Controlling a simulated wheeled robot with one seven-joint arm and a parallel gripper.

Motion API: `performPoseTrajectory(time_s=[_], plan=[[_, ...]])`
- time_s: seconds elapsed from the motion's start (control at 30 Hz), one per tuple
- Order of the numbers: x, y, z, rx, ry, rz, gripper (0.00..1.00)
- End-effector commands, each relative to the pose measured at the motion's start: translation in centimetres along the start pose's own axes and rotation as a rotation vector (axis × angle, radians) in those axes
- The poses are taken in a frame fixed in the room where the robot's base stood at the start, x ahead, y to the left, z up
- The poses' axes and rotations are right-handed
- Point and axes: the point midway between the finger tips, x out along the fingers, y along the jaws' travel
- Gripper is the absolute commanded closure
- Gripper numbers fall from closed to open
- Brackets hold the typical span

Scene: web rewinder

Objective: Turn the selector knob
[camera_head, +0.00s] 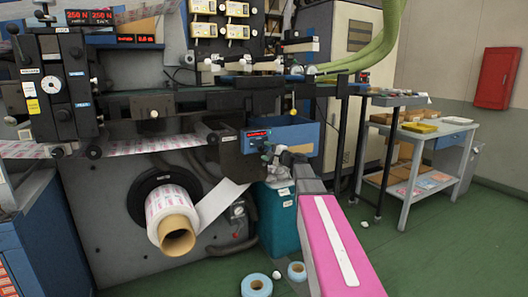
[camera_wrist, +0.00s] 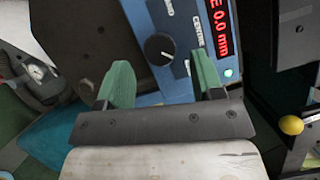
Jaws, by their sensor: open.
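The selector knob (camera_wrist: 159,48) is a round black knob with a white pointer mark on a blue control panel (camera_wrist: 180,18) in the wrist view. Red digits and a lit lamp show to its right. In the head view the blue control box (camera_head: 300,137) is at the middle, and the knob cannot be made out there. My gripper (camera_wrist: 160,63) is open, with green fingers to the left and right of the knob in the picture and clear gaps to both. Nothing is between the fingers; their depth to the knob is hard to tell. My gripper (camera_head: 272,157) is in front of the box.
A printed roll (camera_head: 167,215) on a cardboard core sticks out at the left. A teal bin (camera_head: 278,215) stands below the box. Blue tape rolls (camera_head: 257,286) lie on the green floor. A yellow ball knob (camera_wrist: 291,125) is at the right. A work table (camera_head: 430,150) stands farther right.

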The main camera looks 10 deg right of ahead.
Motion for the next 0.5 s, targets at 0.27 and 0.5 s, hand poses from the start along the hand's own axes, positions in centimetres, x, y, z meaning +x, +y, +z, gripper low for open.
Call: performPoseTrajectory(time_s=[0.27,0.5], plan=[[-5.5,0.0,0.2,0.0,0.001,0.0,0.39],[-8.0,0.0,0.1,0.0,0.0,0.0,0.39]])
